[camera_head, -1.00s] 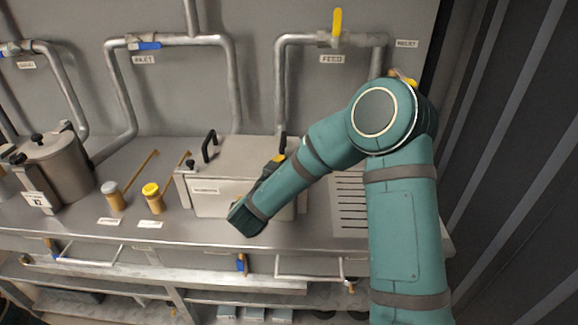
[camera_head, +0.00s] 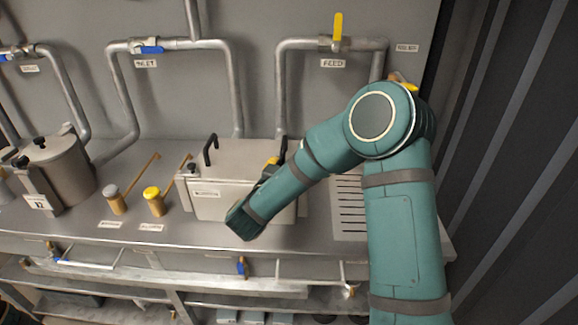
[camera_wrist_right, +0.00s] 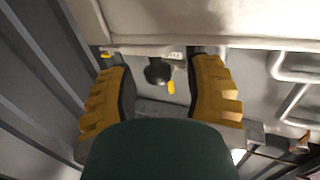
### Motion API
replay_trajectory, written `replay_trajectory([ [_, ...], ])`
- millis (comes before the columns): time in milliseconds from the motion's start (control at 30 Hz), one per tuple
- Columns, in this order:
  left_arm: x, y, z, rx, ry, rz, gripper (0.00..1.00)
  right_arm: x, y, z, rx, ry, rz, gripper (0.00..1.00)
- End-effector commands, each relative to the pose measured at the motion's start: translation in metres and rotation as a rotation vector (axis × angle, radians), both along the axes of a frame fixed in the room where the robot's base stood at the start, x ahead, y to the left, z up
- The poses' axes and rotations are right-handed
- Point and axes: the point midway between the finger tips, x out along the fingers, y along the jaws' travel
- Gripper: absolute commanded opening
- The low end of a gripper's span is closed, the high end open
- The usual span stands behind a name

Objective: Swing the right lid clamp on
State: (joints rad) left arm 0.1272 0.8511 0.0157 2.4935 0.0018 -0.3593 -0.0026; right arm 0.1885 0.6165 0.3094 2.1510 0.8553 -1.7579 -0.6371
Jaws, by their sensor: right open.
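The steel box with a lid (camera_head: 235,159) stands on the bench in the head view, with two black handles on top. Its left clamp has a black knob (camera_head: 193,168) at the left end. The right end is mostly hidden behind my right arm. In the right wrist view, a black round knob (camera_wrist_right: 157,72), seemingly the right lid clamp's, lies between the two yellow fingers of my right gripper (camera_wrist_right: 160,72). The fingers are open, with a visible gap on each side of the knob. In the head view only a bit of yellow finger (camera_head: 273,161) shows. My left gripper is out of view.
A yellow-handled feed valve (camera_head: 338,27) and pipes run along the back wall. A slotted drain (camera_head: 350,205) lies to the right.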

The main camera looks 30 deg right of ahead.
Motion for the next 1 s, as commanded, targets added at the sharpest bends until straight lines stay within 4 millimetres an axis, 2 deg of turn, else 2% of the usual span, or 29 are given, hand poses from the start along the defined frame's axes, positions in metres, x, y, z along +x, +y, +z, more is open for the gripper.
replay_trajectory([
  [533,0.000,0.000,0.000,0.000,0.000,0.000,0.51,-0.054,0.081,0.000,-0.001,-0.003,0.006,0.51],
  [700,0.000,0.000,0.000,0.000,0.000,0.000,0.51,-0.063,0.093,0.001,-0.001,-0.004,0.003,0.51],
  [1000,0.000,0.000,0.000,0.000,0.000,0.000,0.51,-0.065,0.095,0.001,-0.001,-0.004,0.002,0.51],
])
